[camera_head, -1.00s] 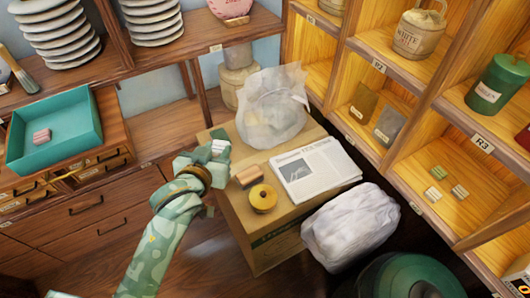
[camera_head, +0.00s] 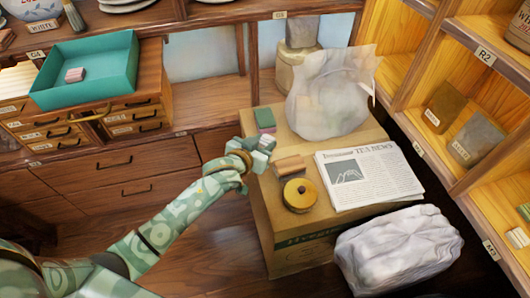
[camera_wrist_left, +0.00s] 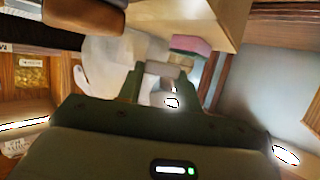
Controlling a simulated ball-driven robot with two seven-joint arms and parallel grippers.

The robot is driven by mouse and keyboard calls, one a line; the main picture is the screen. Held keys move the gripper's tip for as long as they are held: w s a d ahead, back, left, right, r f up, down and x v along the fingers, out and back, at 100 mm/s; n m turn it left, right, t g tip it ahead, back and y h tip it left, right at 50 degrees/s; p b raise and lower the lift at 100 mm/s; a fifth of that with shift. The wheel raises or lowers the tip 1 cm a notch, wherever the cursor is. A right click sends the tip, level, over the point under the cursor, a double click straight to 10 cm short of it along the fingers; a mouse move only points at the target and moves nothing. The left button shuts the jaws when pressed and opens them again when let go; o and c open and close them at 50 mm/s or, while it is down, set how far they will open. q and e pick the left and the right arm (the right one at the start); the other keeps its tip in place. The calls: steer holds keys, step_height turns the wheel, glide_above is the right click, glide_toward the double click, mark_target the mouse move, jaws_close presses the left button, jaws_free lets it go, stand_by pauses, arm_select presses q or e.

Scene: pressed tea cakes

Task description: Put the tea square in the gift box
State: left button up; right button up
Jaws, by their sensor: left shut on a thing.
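My left gripper (camera_head: 262,145) is at the left edge of the cardboard box's top. It is shut on a small pale grey block, which I take for the tea square (camera_head: 268,142); its greyish-brown side also shows between the fingers in the left wrist view (camera_wrist_left: 160,72). The fingers hide part of it. An open teal box (camera_head: 112,82), apparently the gift box, stands on small drawers at the left, apart from the gripper. A small pinkish striped block (camera_head: 75,74) lies inside it. My right gripper is not in view.
The cardboard box (camera_head: 310,240) carries a green-and-pink block (camera_head: 264,119), a wooden block (camera_head: 289,166), a yellow tape roll (camera_head: 299,194), a newspaper (camera_head: 368,180) and a plastic bag (camera_head: 328,95). A white bundle (camera_head: 398,250) lies to its right. The shelf between the drawers and the box is clear.

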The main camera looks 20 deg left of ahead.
arm_select(q)
steer(key=shift+w+a+f, duration=0.25)
steer(key=shift+w+f, duration=0.25)
steer(key=shift+f, duration=0.2)
steer(key=f+b, duration=0.3)
steer(key=f, duration=0.1)
steer(key=shift+w+a+f+b, duration=0.1)
steer(key=shift+w+a+b, duration=0.05)
steer(key=shift+w+b, duration=0.15)
steer(key=shift+r, duration=0.3)
steer(key=shift+f, duration=0.2)
steer(key=o, duration=1)
steer(key=shift+c, duration=0.2)
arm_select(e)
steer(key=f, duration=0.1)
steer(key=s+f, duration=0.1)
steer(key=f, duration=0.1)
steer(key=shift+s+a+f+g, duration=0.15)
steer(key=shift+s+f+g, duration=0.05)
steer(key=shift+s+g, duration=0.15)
